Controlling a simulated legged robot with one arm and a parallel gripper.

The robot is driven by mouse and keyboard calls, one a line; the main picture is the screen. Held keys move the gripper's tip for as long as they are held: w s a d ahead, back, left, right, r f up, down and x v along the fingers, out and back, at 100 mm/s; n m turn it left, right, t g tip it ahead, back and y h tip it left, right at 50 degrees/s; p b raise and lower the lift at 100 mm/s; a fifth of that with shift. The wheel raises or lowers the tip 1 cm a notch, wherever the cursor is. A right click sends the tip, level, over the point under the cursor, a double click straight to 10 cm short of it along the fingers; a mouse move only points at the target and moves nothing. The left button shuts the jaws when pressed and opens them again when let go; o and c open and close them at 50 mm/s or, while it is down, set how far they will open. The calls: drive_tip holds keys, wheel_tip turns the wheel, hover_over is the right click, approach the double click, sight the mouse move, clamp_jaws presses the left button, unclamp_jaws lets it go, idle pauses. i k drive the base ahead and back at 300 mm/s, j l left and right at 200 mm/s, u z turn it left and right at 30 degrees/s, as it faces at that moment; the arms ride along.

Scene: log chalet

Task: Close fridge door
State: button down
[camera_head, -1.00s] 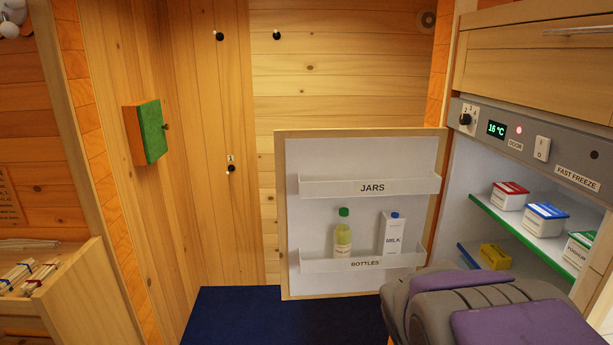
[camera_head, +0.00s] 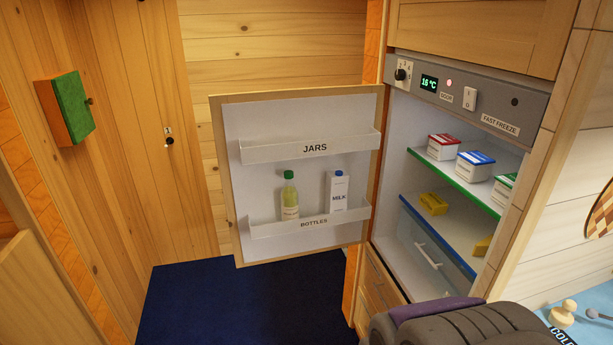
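The fridge door (camera_head: 235,135) stands wide open, swung out to the left of the fridge. Its inner side faces me, with a shelf labelled JARS and a shelf labelled BOTTLES. A green-capped bottle (camera_head: 289,197) and a milk carton (camera_head: 337,191) stand on the lower shelf. The open fridge (camera_head: 408,170) shows tubs on a green-edged shelf, yellow items below and a clear drawer. The door's outer side and any handle are hidden.
A control panel (camera_head: 463,96) runs above the fridge opening. A drawer front (camera_head: 382,288) lies beneath it. A blue floor (camera_head: 240,300) is clear in front of and below the door. A green-and-orange box (camera_head: 66,108) hangs on the left wall. A counter (camera_head: 585,315) is at bottom right.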

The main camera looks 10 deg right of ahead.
sight(309, 132)
drive_tip(key=i+j+z, duration=0.1)
drive_tip(key=z, duration=0.35)
drive_tip(key=i+j+z, duration=0.1)
drive_tip(key=z, duration=0.3)
drive_tip(key=j+z, duration=0.2)
drive_tip(key=z, duration=0.25)
drive_tip(key=i+j+z, duration=0.1)
drive_tip(key=z, duration=0.35)
drive_tip(key=j+z, duration=0.15)
drive_tip(key=j, duration=0.3)
drive_tip(key=j+z, duration=0.15)
drive_tip(key=j, duration=0.3)
drive_tip(key=j+z, duration=0.15)
drive_tip(key=j, duration=0.25)
drive_tip(key=k+j+z, duration=0.15)
drive_tip(key=j, duration=0.3)
drive_tip(key=j+z, duration=0.15)
drive_tip(key=j, duration=0.25)
drive_tip(key=k+j+z, duration=0.15)
drive_tip(key=j, duration=0.25)
drive_tip(key=k+j+z, duration=0.15)
drive_tip(key=j, duration=0.25)
drive_tip(key=k+j, duration=0.15)
drive_tip(key=j, duration=0.3)
drive_tip(key=k+j, duration=0.1)
drive_tip(key=j, duration=0.3)
drive_tip(key=k+j, duration=0.15)
drive_tip(key=j, duration=0.3)
drive_tip(key=k+j, duration=0.1)
drive_tip(key=j, duration=0.3)
